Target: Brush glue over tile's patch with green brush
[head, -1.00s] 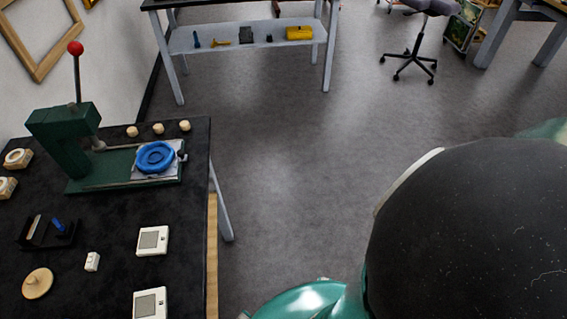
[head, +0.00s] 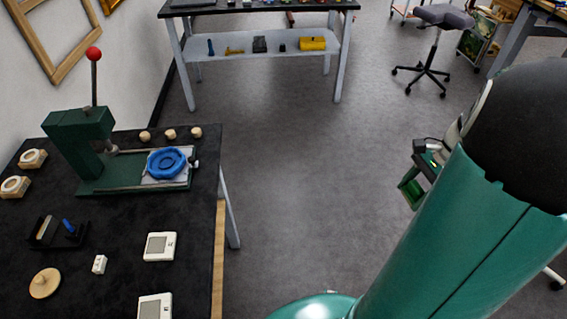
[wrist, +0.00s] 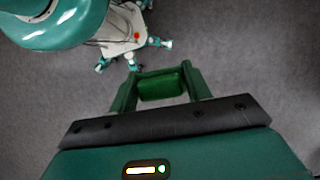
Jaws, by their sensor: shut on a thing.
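My gripper (wrist: 162,85) is shut on a green block-like piece (wrist: 160,88), which looks like part of the green brush; no bristles show. In the head view my gripper (head: 411,187) hangs over bare floor at the right, well away from the black table (head: 130,215). Two white square pieces with grey middles lie on the table near its right edge: one farther back (head: 160,246) and one at the picture's bottom edge (head: 155,307). I cannot tell which, if either, is the tile with the patch. No glue can be made out.
A green lever press (head: 85,145) with a blue ring-shaped piece (head: 167,162) stands at the table's back. A black holder (head: 57,233), a small white block (head: 99,264) and a round wooden piece (head: 45,283) lie at left. A shelved bench (head: 262,70) stands beyond open floor.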

